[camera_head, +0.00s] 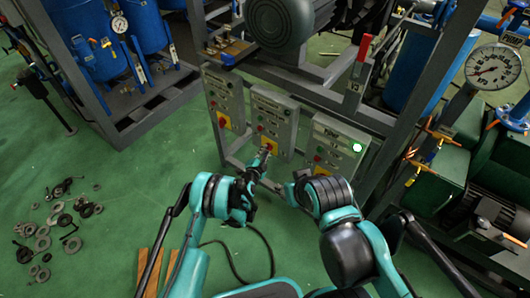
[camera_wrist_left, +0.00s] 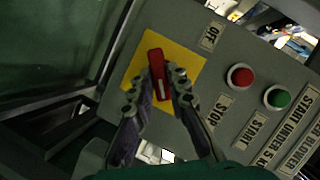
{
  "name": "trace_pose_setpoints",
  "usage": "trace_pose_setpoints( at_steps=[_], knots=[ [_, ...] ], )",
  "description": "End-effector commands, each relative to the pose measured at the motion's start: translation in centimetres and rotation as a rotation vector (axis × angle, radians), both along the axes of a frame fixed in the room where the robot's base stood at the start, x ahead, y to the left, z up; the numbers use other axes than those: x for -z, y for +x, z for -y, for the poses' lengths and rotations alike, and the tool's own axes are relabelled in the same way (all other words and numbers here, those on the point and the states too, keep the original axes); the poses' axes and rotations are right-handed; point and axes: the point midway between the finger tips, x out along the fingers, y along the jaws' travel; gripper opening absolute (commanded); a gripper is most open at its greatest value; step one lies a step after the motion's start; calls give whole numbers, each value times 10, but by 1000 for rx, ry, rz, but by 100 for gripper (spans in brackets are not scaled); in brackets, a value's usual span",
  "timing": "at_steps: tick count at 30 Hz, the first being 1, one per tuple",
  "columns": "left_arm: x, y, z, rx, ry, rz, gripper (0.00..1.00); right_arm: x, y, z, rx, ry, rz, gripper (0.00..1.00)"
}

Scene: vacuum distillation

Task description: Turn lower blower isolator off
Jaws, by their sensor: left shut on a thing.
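A red isolator handle (camera_wrist_left: 157,62) with a white mark sits on a yellow plate (camera_wrist_left: 188,57) on a grey control panel. In the wrist view the handle lies nearly in line with my fingers. My left gripper (camera_wrist_left: 164,80) is shut on this handle, with one finger on each side. In the head view my left gripper (camera_head: 264,160) is at the yellow plate (camera_head: 270,145) of the middle panel (camera_head: 273,108). My right gripper (camera_head: 291,190) is in front of the right panel; its fingers are too small to read.
Beside the handle are a red button (camera_wrist_left: 240,76) and a green button (camera_wrist_left: 278,97). A left panel (camera_head: 222,88) and a right panel (camera_head: 340,138) flank the middle one on a grey frame. Loose metal parts (camera_head: 72,245) lie on the green floor at left.

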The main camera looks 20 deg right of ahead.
Motion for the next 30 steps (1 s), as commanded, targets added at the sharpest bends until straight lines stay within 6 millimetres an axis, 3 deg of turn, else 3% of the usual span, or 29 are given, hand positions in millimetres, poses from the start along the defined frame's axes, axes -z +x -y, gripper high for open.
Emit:
trace_pose_setpoints(
  at_steps=[30],
  knots=[
    [-4, 5, -4, 0, -487, -625, 0, 0, 0, 0, 0, 0, 0, 40]
  ],
)
